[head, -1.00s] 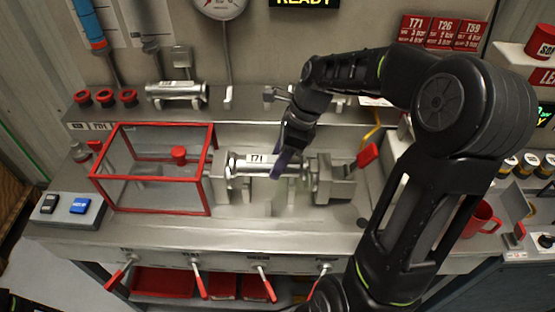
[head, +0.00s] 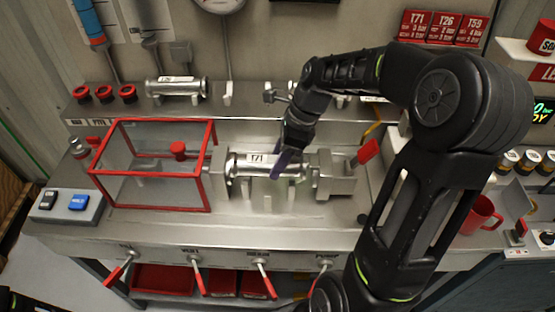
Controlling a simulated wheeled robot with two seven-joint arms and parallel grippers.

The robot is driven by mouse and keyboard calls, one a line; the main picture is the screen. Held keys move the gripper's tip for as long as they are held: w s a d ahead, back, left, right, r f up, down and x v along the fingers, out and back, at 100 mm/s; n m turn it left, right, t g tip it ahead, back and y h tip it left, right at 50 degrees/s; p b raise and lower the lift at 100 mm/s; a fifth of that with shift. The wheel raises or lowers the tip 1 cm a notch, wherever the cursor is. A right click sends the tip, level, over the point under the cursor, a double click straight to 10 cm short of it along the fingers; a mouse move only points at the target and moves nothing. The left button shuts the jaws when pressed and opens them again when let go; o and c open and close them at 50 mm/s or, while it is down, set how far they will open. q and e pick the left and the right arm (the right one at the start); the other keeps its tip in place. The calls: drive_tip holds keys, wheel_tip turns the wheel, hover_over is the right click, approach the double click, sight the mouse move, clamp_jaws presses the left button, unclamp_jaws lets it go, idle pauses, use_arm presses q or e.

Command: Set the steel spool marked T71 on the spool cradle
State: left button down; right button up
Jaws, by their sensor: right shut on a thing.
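The steel spool marked T71 (head: 246,166) lies level between two steel blocks in the middle of the bench. Its label faces up toward me. The spool cradle (head: 264,202) shows below it; I cannot tell whether the spool touches it. My right gripper (head: 286,168) comes down from above and is shut on the spool near its right end. The fingers hide part of the spool there. My left gripper is not in view.
A red-framed clear guard (head: 158,203) stands left of the spool. Another steel spool (head: 175,88) lies on the back shelf. A steel clamp block with a red handle (head: 367,151) is at right. Red-handled levers (head: 198,282) line the front. A red mug (head: 480,215) stands far right.

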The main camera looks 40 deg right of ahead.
drive_tip(key=shift+f, duration=0.95)
idle(0.6)
drive_tip(key=o, duration=1.1)
drive_tip(key=shift+o, duration=0.2)
drive_tip(key=o, duration=0.6)
drive_tip(key=shift+c, duration=0.2)
drive_tip(key=shift+r, duration=0.1)
drive_tip(key=shift+r+p, duration=1.35)
